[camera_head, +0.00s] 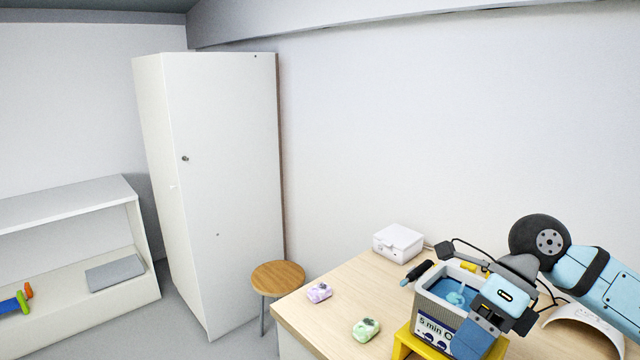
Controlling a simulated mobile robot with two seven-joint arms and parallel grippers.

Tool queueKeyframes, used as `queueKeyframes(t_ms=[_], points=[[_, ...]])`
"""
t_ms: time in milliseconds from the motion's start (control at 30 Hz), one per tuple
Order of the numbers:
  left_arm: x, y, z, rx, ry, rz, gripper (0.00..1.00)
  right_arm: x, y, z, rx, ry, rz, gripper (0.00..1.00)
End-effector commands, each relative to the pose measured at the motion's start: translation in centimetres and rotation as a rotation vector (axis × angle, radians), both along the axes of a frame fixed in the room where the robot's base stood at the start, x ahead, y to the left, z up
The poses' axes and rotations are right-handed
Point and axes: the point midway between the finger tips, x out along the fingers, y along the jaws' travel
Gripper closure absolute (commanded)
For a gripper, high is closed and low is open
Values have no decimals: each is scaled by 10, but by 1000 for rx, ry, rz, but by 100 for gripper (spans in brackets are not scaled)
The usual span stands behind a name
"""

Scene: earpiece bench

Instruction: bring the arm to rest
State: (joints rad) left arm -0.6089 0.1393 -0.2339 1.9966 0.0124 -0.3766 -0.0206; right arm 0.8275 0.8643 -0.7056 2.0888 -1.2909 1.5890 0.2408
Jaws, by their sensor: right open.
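My right arm comes in from the right edge. Its light-blue wrist and my right gripper (475,338) hang in front of a grey box (433,325) marked "5 min" at the bench's front right. The gripper is open; I see nothing held in it. It overlaps the box's right side in the picture, and I cannot tell whether they touch. My left gripper is not in view.
The box holds blue liquid and stands on a yellow stand (402,344). On the wooden bench (345,285) are a white case (398,243), a purple piece (319,292), a green piece (366,329), a dark-handled tool (417,273) and a white curved piece (585,325). A stool (278,277) stands left.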

Motion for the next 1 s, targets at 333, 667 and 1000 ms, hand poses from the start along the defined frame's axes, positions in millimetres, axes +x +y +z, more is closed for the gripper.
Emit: queueKeyframes(t_ms=[333,667,1000], points=[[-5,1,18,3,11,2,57,-17,100,4,874,502,-284,37],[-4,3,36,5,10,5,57,23,78,-67,1415,1061,-1075,37],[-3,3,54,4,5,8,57,-54,24,-266,1337,1604,-2153,37]])
